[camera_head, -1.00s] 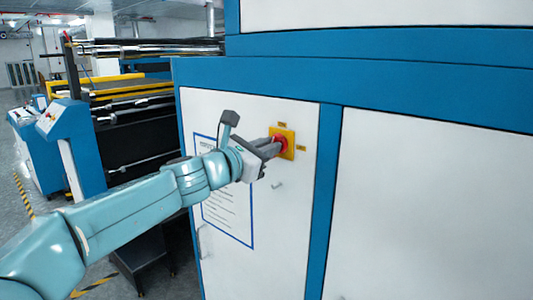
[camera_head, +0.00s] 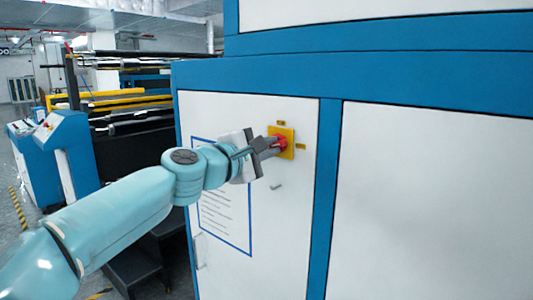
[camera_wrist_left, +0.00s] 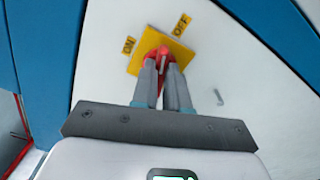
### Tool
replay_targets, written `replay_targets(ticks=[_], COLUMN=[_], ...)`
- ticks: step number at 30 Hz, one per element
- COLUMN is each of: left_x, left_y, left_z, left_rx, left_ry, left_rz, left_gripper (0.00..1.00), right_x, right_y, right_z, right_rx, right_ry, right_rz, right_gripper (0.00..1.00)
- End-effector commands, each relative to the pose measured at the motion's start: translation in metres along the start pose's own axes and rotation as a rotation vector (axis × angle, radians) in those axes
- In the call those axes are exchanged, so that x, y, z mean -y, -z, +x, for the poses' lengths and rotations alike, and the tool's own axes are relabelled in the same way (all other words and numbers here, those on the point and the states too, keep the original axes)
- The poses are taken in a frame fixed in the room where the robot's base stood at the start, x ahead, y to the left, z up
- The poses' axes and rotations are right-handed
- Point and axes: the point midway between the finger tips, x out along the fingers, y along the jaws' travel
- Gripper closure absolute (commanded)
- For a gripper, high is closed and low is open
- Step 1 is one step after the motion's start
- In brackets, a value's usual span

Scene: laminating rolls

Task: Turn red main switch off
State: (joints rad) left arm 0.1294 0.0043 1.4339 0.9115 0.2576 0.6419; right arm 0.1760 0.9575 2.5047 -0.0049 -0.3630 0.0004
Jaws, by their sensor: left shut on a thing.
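The red main switch (camera_head: 281,142) sits on a yellow plate (camera_head: 289,132) on the white cabinet door. My left gripper (camera_head: 271,144) is shut on its red handle, with a finger on each side. In the left wrist view, the red switch (camera_wrist_left: 163,54) shows between and around the fingertips (camera_wrist_left: 161,66). There, the "ON" label (camera_wrist_left: 128,45) is left of the plate and the "OFF" label (camera_wrist_left: 181,24) is at its upper right. The fingers hide part of the handle. My right gripper is not in view.
A small door latch (camera_head: 277,187) is below the switch. A blue-framed notice (camera_head: 225,215) is on the door behind my arm. Blue frame strips (camera_head: 325,190) border the panel. Roller machinery (camera_head: 130,125) and a blue console (camera_head: 62,145) stand at the left.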

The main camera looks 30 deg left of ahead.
Motion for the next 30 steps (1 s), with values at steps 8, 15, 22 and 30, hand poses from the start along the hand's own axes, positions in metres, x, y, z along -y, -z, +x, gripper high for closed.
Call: replay_targets(ticks=[8,15,22,30], left_x=[0.000,0.000,0.000,0.000], left_y=[-0.001,-0.001,-0.001,-0.001], left_z=[-0.001,-0.001,-0.001,-0.001], left_rx=[0.001,0.000,0.000,0.000], left_ry=[-0.006,-0.006,-0.005,-0.004], left_rz=[0.195,0.295,0.334,0.340], left_gripper=[1.00,1.00,1.00,1.00], right_x=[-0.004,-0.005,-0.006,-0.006], right_y=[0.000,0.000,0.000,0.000], right_z=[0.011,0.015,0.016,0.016], right_rx=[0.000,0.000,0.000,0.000], right_ry=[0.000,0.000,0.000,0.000], right_rz=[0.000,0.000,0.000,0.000], right_gripper=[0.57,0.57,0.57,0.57])
